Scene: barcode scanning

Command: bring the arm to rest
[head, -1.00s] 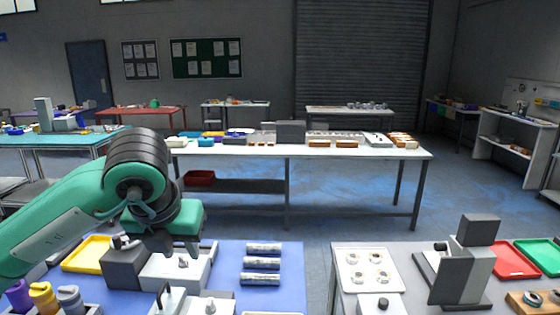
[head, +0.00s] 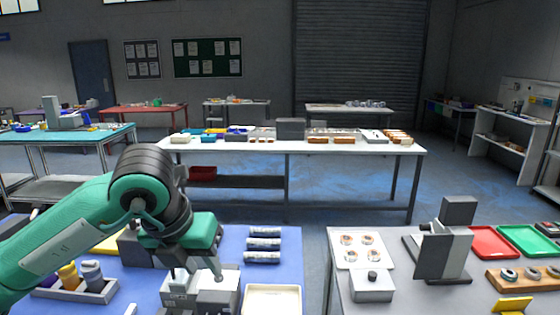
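My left arm comes in from the left, green with a black wrist. Its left gripper (head: 195,268) points down over the blue-topped table (head: 285,275). Its two fingers look apart, with nothing seen held between them. Just below and behind the fingers is a grey and white fixture (head: 212,292), partly hidden by the gripper. I cannot tell whether they touch. My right arm and gripper are not in view.
Three metal cylinders (head: 263,244) lie right of the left gripper, above a cream tray (head: 272,299). A holder (head: 100,292) with coloured bottles stands at left. A grey device (head: 443,252) stands on the right table. A gap separates the two near tables.

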